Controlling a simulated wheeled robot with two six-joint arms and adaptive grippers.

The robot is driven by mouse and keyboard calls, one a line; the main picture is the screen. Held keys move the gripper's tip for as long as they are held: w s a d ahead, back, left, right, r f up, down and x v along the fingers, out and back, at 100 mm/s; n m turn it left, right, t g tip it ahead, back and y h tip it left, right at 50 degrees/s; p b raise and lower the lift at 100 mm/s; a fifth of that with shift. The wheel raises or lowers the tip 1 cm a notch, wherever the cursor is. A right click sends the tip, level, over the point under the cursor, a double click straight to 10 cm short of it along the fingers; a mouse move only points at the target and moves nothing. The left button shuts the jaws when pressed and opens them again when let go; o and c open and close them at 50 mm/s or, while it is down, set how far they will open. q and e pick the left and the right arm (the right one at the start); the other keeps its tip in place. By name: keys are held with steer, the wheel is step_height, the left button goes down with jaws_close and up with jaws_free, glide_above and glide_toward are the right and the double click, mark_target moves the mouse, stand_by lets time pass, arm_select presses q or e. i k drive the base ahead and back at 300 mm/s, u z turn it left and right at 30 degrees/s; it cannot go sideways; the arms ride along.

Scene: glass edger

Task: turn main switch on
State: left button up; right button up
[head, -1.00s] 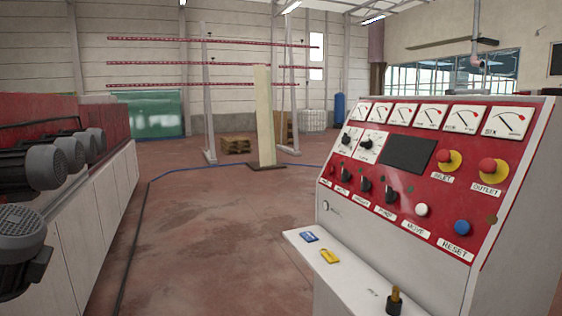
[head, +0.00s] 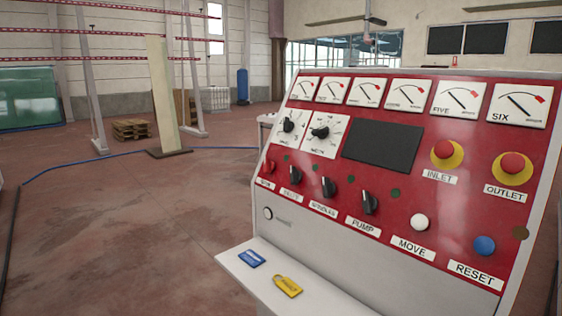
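The red control panel (head: 400,180) of a white console fills the right half of the head view. A small red rotary knob (head: 268,167) sits at the left end of its lower row; its label is too small to read surely, and I cannot tell its setting. To its right are black rotary knobs: one with an unclear label (head: 296,176), one above a label like SPINDLES (head: 328,187), and one above PUMP (head: 369,201). A white MOVE button (head: 419,223) and blue RESET button (head: 484,246) follow. Neither of my grippers is in view.
Red mushroom buttons marked INLET (head: 446,149) and OUTLET (head: 513,164) sit at the upper right. A blue tag (head: 252,258) and yellow padlock (head: 287,286) lie on the console's ledge (head: 238,270). Clear floor lies left; a rack, pallet (head: 131,130) and blue cable are behind.

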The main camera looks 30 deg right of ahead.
mark_target(269, 166)
steer(key=z, duration=0.65)
steer(key=i, duration=0.75)
steer(key=z, duration=1.05)
steer(key=i, duration=0.25)
steer(key=z, duration=0.2)
